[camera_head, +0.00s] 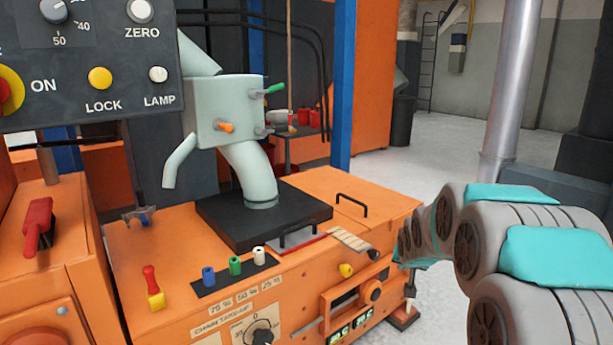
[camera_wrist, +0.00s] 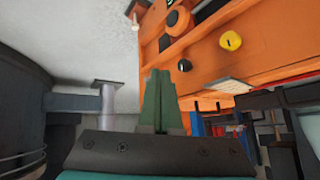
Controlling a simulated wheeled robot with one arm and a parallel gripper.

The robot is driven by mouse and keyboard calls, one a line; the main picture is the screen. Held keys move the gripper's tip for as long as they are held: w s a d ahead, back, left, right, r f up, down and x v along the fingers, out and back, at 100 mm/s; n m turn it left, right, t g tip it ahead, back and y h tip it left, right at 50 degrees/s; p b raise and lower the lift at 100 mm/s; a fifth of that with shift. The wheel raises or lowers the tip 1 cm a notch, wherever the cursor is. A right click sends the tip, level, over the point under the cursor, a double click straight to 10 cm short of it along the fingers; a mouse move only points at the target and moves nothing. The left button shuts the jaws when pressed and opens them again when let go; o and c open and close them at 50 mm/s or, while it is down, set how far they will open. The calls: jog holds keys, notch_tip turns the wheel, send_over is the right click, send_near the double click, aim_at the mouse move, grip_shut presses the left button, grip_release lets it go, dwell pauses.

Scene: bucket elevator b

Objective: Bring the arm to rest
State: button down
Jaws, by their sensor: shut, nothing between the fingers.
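My arm (camera_head: 500,240), grey with teal pads, reaches in from the right in the head view. It runs away from the camera beside the right end of the orange machine (camera_head: 375,205). My gripper (camera_wrist: 158,100) shows in the wrist view as two green fingers pressed together with nothing between them. In the head view the gripper is hidden behind the arm links. In the wrist view the orange machine front (camera_wrist: 225,45) lies beyond and to the right of the fingers, apart from them.
A dark control panel (camera_head: 80,105) fills the upper left. The pale green spout (camera_head: 225,110) stands on a black plate (camera_head: 215,225). A yellow knob (camera_head: 346,270) and a black knob (camera_head: 374,255) stick out near the arm. A grey post (camera_head: 510,90) stands behind it. Open floor (camera_head: 455,135) lies beyond.

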jog(key=s+a+n+g+p, duration=0.1)
jog(key=s+a+g, duration=0.2)
jog(key=s, duration=1.3)
jog(key=s+a+r+n+g+y+p, duration=0.1)
jog(key=s+a+n+g, duration=0.1)
jog(key=s, duration=1.3)
jog(key=s+a+n+g+p, duration=0.1)
jog(key=s+a+g, duration=0.3)
jog(key=s, duration=1.2)
jog(key=shift+s+a+r+g, duration=0.3)
jog(key=shift+a+g, duration=0.1)
jog(key=shift+g, duration=0.1)
jog(key=c, duration=1.6)
grip_release()
